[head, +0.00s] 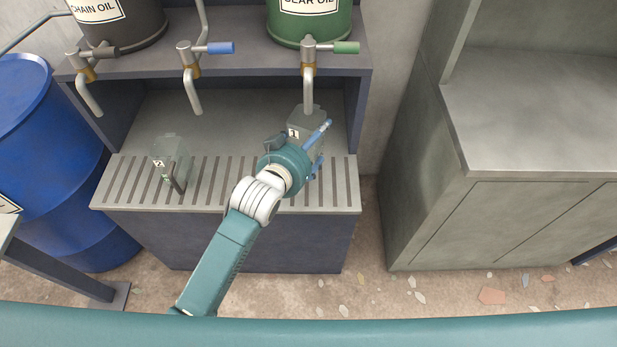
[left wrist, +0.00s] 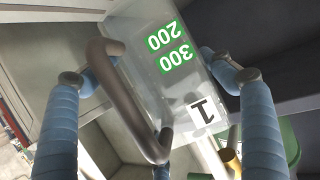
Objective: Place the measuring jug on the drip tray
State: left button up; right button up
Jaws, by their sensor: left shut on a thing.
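A clear measuring jug marked 1 (head: 305,119) is at the right end of the slotted drip tray (head: 215,180), just below the gear oil spout. My left gripper (head: 318,145) is shut on this jug. In the left wrist view the jug (left wrist: 150,75) shows green 200 and 300 marks and a dark handle, with blue fingers on both sides. I cannot tell whether its base touches the tray. A second clear jug, marked 2 (head: 171,158), stands upright on the tray's left part. My right gripper is not in view.
A shelf above the tray carries a dark chain oil drum (head: 120,22) and a green gear oil drum (head: 308,22). Several metal taps (head: 195,80) hang over the tray. A blue barrel (head: 40,150) stands left and a grey cabinet (head: 500,200) right. The tray's middle is clear beneath my arm.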

pick_arm(q)
jog(key=f, duration=1)
jog(key=shift+d+b, duration=0.2)
jog(key=shift+b, duration=0.1)
jog(key=shift+r, duration=0.1)
jog(key=o, duration=1.3)
jog(key=shift+c, duration=0.2)
